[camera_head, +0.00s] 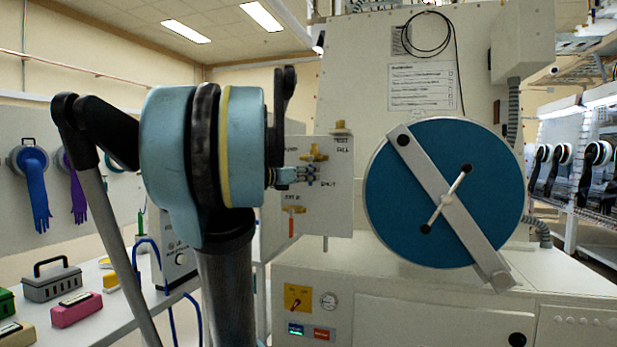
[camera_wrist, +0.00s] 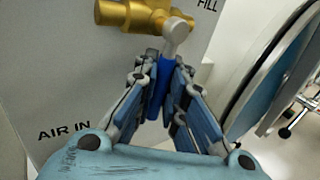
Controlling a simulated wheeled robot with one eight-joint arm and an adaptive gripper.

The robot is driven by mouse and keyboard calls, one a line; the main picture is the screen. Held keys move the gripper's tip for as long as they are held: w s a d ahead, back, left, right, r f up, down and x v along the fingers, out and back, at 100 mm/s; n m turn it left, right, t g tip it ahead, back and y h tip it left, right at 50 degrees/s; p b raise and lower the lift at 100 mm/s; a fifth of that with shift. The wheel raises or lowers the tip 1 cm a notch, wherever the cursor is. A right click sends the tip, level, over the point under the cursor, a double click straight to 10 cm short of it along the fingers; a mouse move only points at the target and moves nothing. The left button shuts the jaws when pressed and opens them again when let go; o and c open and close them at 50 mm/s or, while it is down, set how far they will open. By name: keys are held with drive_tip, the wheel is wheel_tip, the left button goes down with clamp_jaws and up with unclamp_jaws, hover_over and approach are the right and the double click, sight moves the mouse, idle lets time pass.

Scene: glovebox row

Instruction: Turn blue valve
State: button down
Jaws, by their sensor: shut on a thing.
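The blue valve's lever (camera_wrist: 164,84) hangs down and slightly left from its brass body (camera_wrist: 145,15) in the wrist view. Its bare metal neck (camera_wrist: 176,34) shows above the blue grip. My gripper (camera_wrist: 167,66) is shut on the blue lever, one finger on each side. In the head view my gripper (camera_head: 292,175) is at the white valve panel (camera_head: 338,200), seen from behind my arm. The brass valve (camera_head: 314,153) shows just above it there, and the blue lever is hard to make out behind the fingers.
A second brass valve with an orange-red lever (camera_head: 291,226) hangs below on the same panel. A large round blue door (camera_head: 400,215) with a metal bar stands close to the right. A bench with boxes (camera_head: 52,283) is at the left.

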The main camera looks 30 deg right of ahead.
drive_tip(key=shift+w+a, duration=0.1)
drive_tip(key=shift+w+a+r+m+t+y, duration=0.2)
drive_tip(key=shift+w+a+m+t+y, duration=0.15)
drive_tip(key=shift+m+y, duration=0.45)
drive_tip(key=shift+w+a+r+m+t+y, duration=0.15)
drive_tip(key=shift+w+a+m+y, duration=0.2)
drive_tip(key=shift+m+y, duration=0.45)
drive_tip(key=shift+w+a+r+m+t+y, duration=0.25)
drive_tip(key=shift+w+m+y, duration=0.3)
drive_tip(key=shift+m, duration=0.45)
drive_tip(key=shift+s, duration=0.1)
drive_tip(key=c, duration=1.6)
unclamp_jaws()
drive_tip(key=shift+c, duration=0.2)
drive_tip(key=shift+a, duration=0.1)
drive_tip(key=v, duration=0.8)
